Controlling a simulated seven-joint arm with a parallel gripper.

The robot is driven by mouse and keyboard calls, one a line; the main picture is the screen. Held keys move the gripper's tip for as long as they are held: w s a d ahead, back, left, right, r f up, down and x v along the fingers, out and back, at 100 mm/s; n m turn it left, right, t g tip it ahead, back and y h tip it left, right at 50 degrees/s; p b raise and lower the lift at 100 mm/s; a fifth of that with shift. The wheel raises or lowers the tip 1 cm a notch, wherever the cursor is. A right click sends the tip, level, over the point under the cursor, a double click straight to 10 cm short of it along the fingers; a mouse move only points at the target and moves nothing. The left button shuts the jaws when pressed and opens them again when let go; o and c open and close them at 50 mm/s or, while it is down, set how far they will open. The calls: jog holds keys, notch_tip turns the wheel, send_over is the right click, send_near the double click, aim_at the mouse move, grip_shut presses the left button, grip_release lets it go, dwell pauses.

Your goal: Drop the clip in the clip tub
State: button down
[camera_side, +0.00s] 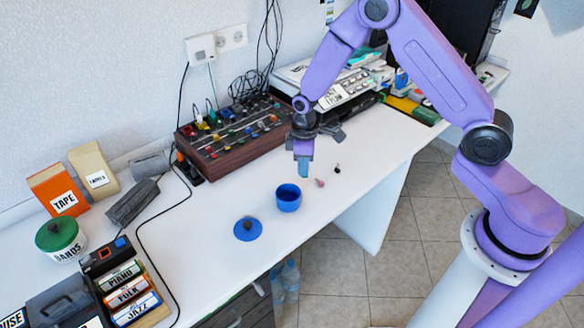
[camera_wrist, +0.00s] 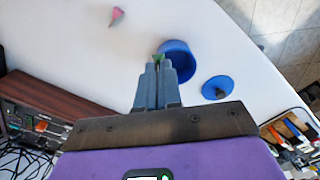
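My gripper (camera_side: 303,170) points down above the white desk, a little behind and right of the blue tub in the side view. In the wrist view my gripper (camera_wrist: 158,66) has its fingers close together with a small green clip (camera_wrist: 158,57) between the tips; most of the clip is hidden. The open blue clip tub (camera_side: 288,203) stands upright on the desk. In the wrist view the tub (camera_wrist: 190,70) is just beyond and right of the fingertips, partly covered by them. I cannot tell what is inside it.
The blue lid (camera_side: 248,229) lies beside the tub. A small pink piece (camera_side: 320,183) and a dark piece (camera_side: 337,169) lie near the gripper. A mixer (camera_side: 240,150) stands behind. A green-lidded pot (camera_side: 62,245) and labelled boxes fill the left. The desk's front edge is close.

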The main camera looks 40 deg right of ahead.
jog(key=s+r+m, duration=0.5)
jog(key=s+m, duration=0.5)
jog(key=m, duration=1.6)
send_over(286, 193)
jog(key=s+a, duration=0.2)
jog(key=s, duration=0.1)
notch_tip(286, 193, down, 9)
jog(key=shift+a+r, duration=0.1)
jog(key=shift+r, duration=0.1)
jog(key=shift+w+f, duration=0.15)
jog(key=shift+f, duration=1.55)
jog(key=shift+f, duration=0.6)
